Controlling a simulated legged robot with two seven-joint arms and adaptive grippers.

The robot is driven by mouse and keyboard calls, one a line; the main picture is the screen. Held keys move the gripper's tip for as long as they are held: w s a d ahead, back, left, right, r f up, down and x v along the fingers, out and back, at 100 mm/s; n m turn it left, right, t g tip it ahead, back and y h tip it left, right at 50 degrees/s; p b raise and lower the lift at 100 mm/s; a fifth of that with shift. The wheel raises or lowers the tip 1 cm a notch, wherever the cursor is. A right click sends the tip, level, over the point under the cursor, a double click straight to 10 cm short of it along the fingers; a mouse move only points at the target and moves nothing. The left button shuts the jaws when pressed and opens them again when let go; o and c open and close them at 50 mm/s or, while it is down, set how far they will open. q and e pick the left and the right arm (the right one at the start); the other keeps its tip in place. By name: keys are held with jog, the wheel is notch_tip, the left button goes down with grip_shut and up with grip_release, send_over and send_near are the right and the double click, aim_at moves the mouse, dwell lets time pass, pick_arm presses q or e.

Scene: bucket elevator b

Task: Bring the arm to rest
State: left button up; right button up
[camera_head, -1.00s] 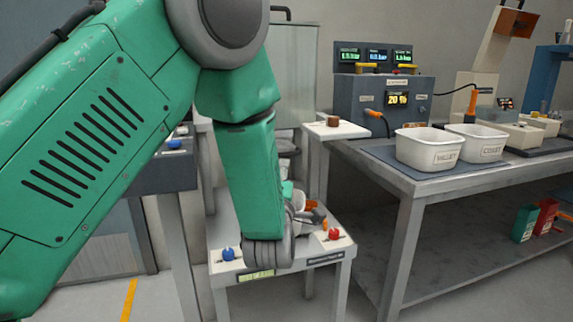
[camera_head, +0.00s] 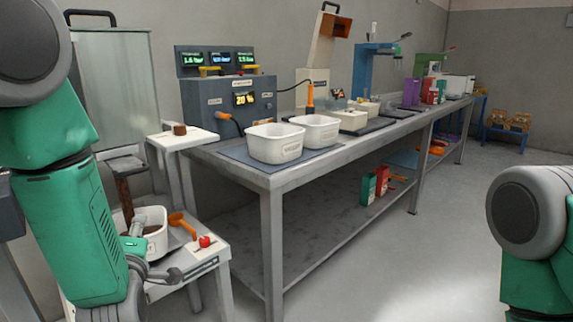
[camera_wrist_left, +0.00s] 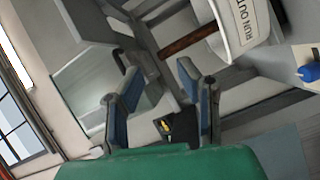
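My left arm comes in from the left edge in the head view, and its gripper (camera_head: 156,250) is beside the small white stand, partly hidden by the arm. In the left wrist view the two blue-padded fingers (camera_wrist_left: 165,105) are spread apart with nothing between them. A white tub (camera_head: 154,240) stands on the small stand (camera_head: 212,262) behind the gripper. A white container lettered "RUN OUT" (camera_wrist_left: 238,28) shows at the top of the left wrist view. My right arm shows at the right edge of the head view, with its gripper out of frame.
An orange scoop (camera_head: 181,224) and a red button (camera_head: 205,241) are on the stand. The long grey bench (camera_head: 300,180) carries two white bins (camera_head: 276,144) and a control box (camera_head: 228,100). Open floor (camera_head: 400,250) lies right of the bench.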

pick_arm(q)
jog(key=s+d+f+m+g+h+p, duration=0.1)
jog(key=s+f+m+g+h, duration=0.15)
jog(key=f, duration=0.25)
jog(key=s+d+f+m+g+h+p, duration=0.1)
jog(key=s+f+m+g+p, duration=0.1)
jog(key=s+f+m, duration=0.3)
jog(key=s+d+f+m+g+h+p, duration=0.1)
jog(key=s+f+m+g, duration=0.2)
jog(key=s, duration=0.6)
jog(key=s+d+f+m+g+h+p, duration=0.1)
jog(key=s+f+m+g, duration=0.3)
jog(key=s, duration=0.5)
jog(key=s+d+f+m+g+h+p, duration=0.1)
jog(key=s+f+m+g+p, duration=0.2)
jog(key=s, duration=0.5)
notch_tip(320, 180, down, 3)
jog(key=shift+s+r+m+g, duration=0.2)
jog(key=shift+s+m+g, duration=0.3)
jog(key=shift+m, duration=0.45)
jog(key=shift+w+d, duration=0.1)
jog(key=shift+w, duration=0.1)
